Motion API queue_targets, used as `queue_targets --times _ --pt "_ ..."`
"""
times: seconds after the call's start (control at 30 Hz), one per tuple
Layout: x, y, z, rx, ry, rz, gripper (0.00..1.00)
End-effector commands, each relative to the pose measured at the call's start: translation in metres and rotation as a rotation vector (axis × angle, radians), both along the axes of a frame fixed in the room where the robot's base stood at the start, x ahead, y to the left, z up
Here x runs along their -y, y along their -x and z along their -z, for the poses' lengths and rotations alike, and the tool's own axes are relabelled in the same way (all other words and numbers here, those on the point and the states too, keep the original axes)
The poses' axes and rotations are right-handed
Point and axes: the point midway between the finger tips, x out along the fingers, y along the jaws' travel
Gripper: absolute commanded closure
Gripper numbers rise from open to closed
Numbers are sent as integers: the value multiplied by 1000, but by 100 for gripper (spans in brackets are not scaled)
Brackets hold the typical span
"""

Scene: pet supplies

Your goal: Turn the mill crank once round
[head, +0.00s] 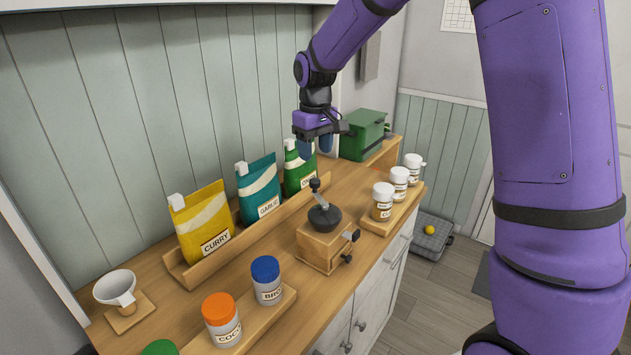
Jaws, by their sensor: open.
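The mill (322,245) is a wooden box with a dark domed top, standing on the wooden counter near its front edge. A small knob shows on the mill's front side. My gripper (318,148) points down above and behind the crank, in front of the green packet. It is open and empty, with blue fingertips, and is apart from the crank knob.
Yellow, teal and green packets (202,222) stand in a wooden rack behind the mill. Jars with orange and blue lids (267,280) stand at front left. Several white-lidded jars (383,200) stand on a board at right. A green box (362,135) is at the back.

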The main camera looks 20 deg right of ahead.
Motion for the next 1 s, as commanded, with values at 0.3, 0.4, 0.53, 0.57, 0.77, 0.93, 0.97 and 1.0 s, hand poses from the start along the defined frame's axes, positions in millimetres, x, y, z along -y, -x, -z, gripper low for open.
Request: queue_targets --times 0.3,0.4,0.53,0.57,0.77,0.93,0.97,1.0 --pt "0 1 57 -4 1 0 44" --pt "0 1 71 -3 1 0 44" --pt "0 1 84 -2 1 1 44" --pt "1 1 86 -1 0 1 44" --pt "0 1 92 -1 0 1 44" --pt "0 1 92 -1 0 1 44" --pt "0 1 92 0 0 1 44" --pt "0 1 92 0 0 1 53"
